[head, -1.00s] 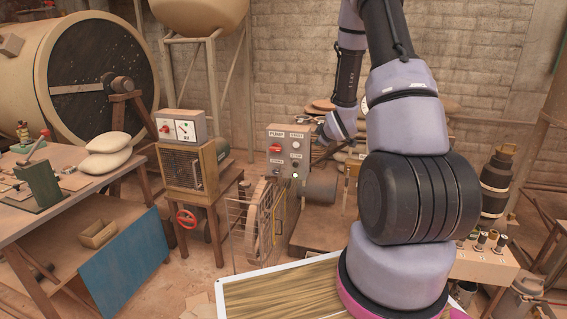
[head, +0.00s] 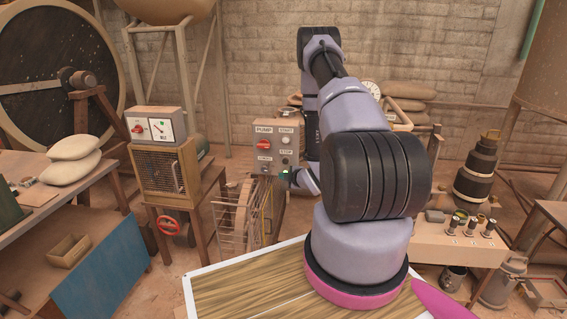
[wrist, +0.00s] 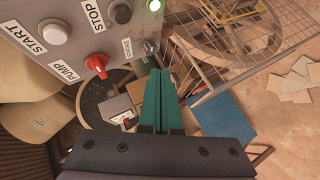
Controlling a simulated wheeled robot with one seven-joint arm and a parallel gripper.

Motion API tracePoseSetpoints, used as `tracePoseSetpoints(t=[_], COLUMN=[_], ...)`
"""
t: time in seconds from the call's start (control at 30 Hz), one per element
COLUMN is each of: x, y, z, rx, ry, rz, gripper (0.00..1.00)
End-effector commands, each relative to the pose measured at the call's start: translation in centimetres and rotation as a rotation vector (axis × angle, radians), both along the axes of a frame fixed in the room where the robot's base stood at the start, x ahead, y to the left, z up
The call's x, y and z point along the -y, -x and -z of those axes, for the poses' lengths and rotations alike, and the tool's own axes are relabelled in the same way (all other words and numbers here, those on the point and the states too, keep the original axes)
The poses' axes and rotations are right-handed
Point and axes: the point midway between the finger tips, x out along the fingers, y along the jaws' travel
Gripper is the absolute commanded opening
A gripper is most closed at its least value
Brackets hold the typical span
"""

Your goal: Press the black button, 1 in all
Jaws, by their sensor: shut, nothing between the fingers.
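The control box (head: 262,150) stands mid-picture in the head view, its face carrying PUMP, START and STOP labels. The pale START button (wrist: 54,32) and a red PUMP knob (wrist: 97,65) are on the same face. My gripper (wrist: 160,72) is shut and empty, its teal fingertips below and to the right of the dark button in the wrist view. I see no contact.
A wire guard (head: 236,215) stands below the box. A gauge box (head: 156,128) stands to the left.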

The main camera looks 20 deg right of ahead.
Motion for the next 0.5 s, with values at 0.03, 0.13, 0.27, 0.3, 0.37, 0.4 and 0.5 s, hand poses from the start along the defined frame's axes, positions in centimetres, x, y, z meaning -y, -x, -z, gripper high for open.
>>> tracePoseSetpoints(t=[0.03, 0.13, 0.27, 0.3, 0.37, 0.4, 0.5], x=[0.0, 0.0, 0.4, 0.6, 1.1, 1.4, 2.2], y=[0.0, -0.1, -0.7, -1.0, -1.6, -2.1, -3.4], z=[0.0, 0.0, 0.0, 0.0, -0.1, -0.1, -0.1], rx=[0.0, 0.0, 0.001, 0.001, 0.002, 0.001, 0.002], ry=[0.0, 0.0, 0.001, 0.001, 0.002, 0.002, 0.001], rz=[0.0, 0.0, -0.001, 0.0, 0.0, -0.001, 0.0], gripper=[0.0, 0.0, 0.0, 0.0, 0.0, 0.0, 0.0])
